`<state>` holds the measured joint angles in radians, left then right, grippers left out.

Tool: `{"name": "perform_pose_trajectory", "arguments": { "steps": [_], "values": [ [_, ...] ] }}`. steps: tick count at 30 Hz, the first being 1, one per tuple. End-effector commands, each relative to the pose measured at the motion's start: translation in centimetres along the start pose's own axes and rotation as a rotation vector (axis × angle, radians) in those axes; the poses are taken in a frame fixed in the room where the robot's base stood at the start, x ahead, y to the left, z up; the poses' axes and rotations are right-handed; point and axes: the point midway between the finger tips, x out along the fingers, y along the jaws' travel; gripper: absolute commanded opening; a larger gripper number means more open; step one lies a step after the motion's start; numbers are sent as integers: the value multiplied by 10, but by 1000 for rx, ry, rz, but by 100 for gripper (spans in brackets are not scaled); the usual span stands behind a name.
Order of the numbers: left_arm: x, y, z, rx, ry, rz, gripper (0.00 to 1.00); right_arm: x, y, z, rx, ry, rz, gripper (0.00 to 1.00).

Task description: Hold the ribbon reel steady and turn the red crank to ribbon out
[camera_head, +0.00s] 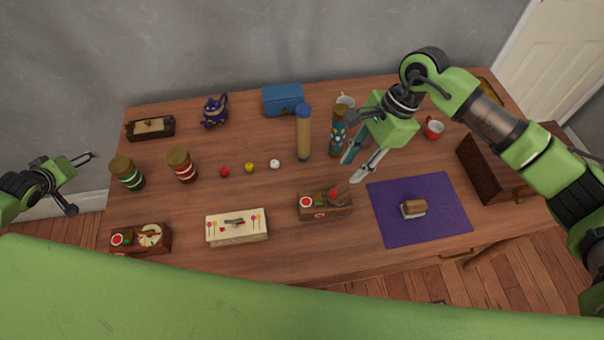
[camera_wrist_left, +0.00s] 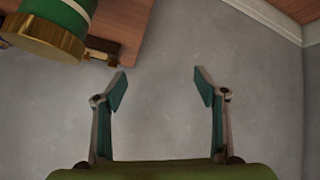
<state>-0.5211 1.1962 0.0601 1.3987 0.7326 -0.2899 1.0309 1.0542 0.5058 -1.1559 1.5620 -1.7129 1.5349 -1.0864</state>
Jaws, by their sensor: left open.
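I cannot tell for certain which thing is the ribbon reel, and no red crank shows clearly. A small wooden box with a red disc and a brown round part (camera_head: 325,204) stands at the table's front middle. A similar wooden box with a red disc and a pale dial (camera_head: 141,239) stands at the front left. My left gripper (camera_head: 83,183) is open and empty, off the table's left side; its spread fingers also show in the left wrist view (camera_wrist_left: 160,90). My right gripper (camera_head: 348,171) has its fingers apart, above the table behind the middle box, with nothing visible between them.
A cream box (camera_head: 237,229) stands between the two wooden boxes. A green-striped jar (camera_head: 127,174) and a red-striped jar (camera_head: 182,166) stand at left. A tall tan cylinder (camera_head: 304,135) is near my right gripper. A purple mat (camera_head: 445,220) with a small block lies at right.

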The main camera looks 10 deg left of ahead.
Motion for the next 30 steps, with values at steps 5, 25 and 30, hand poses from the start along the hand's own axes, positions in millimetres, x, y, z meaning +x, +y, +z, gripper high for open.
{"name": "perform_pose_trajectory", "arguments": {
  "steps": [5,25,30],
  "values": [
    [-24,101,-30,-77,-96,125,65,0,0,0,0,0,0,28],
    [-140,359,207,180,-774,611,65,0,0,0,0,0,0,28],
    [-185,422,273,379,-887,763,65,0,0,0,0,0,0,28]
  ]
}}
